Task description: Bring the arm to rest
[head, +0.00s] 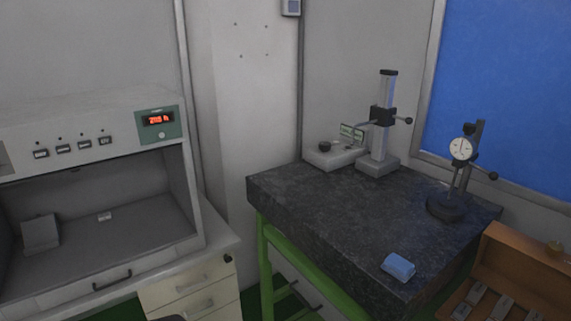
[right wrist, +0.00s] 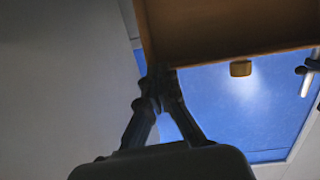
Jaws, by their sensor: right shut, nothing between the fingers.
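My right gripper (right wrist: 160,76) shows in the right wrist view, with its dark fingers drawn together at the tips and nothing between them. The tips overlap the lower left corner of a brown wooden panel in the picture; I cannot tell whether they touch it. Neither gripper shows in the head view, and my left gripper is in no view.
A dark stone table (head: 330,220) on a green frame carries a measuring stand (head: 378,130), a dial gauge stand (head: 458,170) and a blue block (head: 398,267). An open wooden case (head: 530,262) stands at the right. A light cabinet (head: 90,120) stands left.

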